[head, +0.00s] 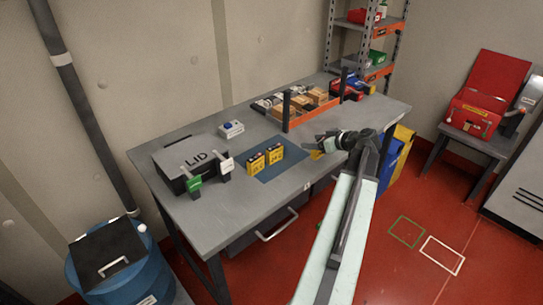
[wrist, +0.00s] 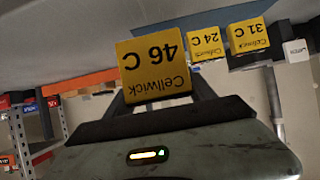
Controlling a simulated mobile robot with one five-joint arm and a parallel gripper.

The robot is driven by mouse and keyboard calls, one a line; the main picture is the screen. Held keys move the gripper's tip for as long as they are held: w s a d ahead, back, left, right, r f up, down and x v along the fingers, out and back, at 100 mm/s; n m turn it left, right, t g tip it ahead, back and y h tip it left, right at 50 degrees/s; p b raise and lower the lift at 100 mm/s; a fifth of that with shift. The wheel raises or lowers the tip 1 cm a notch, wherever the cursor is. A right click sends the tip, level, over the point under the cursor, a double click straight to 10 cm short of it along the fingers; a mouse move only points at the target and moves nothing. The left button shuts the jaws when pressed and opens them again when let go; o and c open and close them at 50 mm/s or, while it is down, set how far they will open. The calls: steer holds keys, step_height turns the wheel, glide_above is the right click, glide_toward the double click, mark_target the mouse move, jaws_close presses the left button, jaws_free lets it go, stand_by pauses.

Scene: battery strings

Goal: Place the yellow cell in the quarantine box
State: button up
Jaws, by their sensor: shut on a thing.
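My gripper (head: 325,146) is shut on a yellow cell (wrist: 155,70), labelled "Cellwick 46 C" in the wrist view. In the head view only a small yellow part of this cell (head: 317,155) shows under my gripper, near the front edge of the bench. Two other yellow cells stand side by side on a blue mat; in the wrist view they read "24 C" (wrist: 208,45) and "31 C" (wrist: 250,40).
A grey case marked "LID" (head: 190,161) is on the bench's left, with green and white tags at its front. An orange-edged rack (head: 311,117) with black posts stands behind my gripper. Blue and yellow bins stand beyond the bench's right end. Red floor lies open between bench and small table.

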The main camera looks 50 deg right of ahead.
steer(key=w+r+p, duration=0.3)
steer(key=w, duration=0.5)
steer(key=w+r+p, duration=0.2)
steer(key=w, duration=0.7)
steer(key=f+b, duration=1)
steer(key=shift+s+d+f+b, duration=0.25)
steer(key=shift+s+d+b, duration=0.1)
steer(key=shift+r, duration=0.25)
steer(key=shift+f, duration=0.2)
steer(key=o, duration=1.4)
steer(key=shift+r, duration=0.1)
